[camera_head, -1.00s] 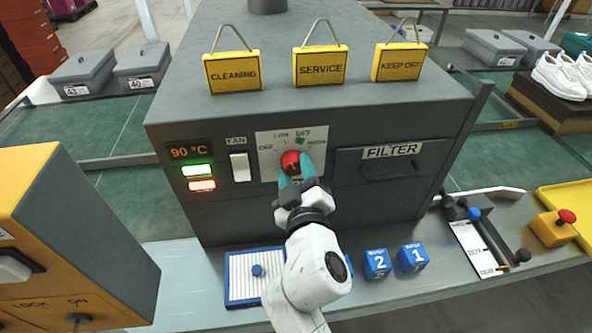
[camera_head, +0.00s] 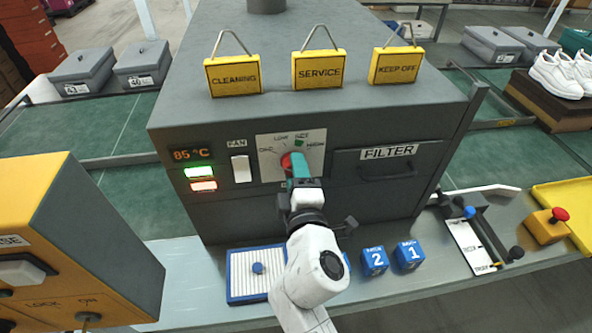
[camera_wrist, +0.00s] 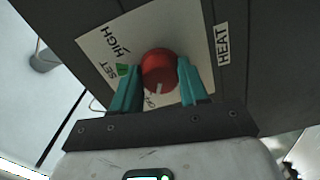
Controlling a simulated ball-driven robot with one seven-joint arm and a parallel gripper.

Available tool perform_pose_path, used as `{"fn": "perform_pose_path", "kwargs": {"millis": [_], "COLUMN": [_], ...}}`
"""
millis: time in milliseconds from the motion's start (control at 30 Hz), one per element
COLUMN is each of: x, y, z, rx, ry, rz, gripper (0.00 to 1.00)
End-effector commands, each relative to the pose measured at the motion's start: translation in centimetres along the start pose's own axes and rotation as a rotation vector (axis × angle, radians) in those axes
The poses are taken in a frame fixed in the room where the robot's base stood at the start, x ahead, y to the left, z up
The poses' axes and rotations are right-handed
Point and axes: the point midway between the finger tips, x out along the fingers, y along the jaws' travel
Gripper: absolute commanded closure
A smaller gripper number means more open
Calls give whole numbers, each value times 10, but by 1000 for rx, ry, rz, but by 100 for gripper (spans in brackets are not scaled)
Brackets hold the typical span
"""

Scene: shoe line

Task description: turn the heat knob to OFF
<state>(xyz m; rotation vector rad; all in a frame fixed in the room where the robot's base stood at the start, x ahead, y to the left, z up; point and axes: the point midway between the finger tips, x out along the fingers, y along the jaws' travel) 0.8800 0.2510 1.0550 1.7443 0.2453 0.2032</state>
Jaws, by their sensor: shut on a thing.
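The red heat knob (camera_head: 287,160) sits on a white dial plate (camera_head: 264,142) on the front of the grey machine. The dial reads OFF at left, then LOW, SET with a green mark, and HIGH at right. My gripper (camera_head: 297,166) is shut on the knob. In the wrist view the red knob (camera_wrist: 159,66) is between the two teal fingers of my gripper (camera_wrist: 160,80). A white pointer line on the knob points towards the partly hidden OFF label (camera_wrist: 150,101). In the head view my fingers hide the knob's right side.
The display (camera_head: 190,154) reads 85 °C above green and red lights. A white FAN switch (camera_head: 241,168) is left of the dial; the FILTER drawer (camera_head: 375,172) is at right. Blue blocks (camera_head: 375,261) and a blue-framed tray (camera_head: 240,288) lie on the bench below.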

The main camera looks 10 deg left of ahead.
Motion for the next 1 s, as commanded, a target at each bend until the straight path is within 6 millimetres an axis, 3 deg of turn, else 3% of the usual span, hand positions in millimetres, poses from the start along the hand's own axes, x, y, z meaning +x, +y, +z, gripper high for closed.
{"fn": "perform_pose_path", "kwargs": {"millis": [533,567,800,1000], "x": [0,0,0,0], "y": [-1,-1,-1,0], "z": [-1,-1,-1,0], "rx": [-29,-29,-28,-27], "ry": [3,3,2,1], "rz": [-1,-1,-1,0], "gripper": [87,55,32,31]}}
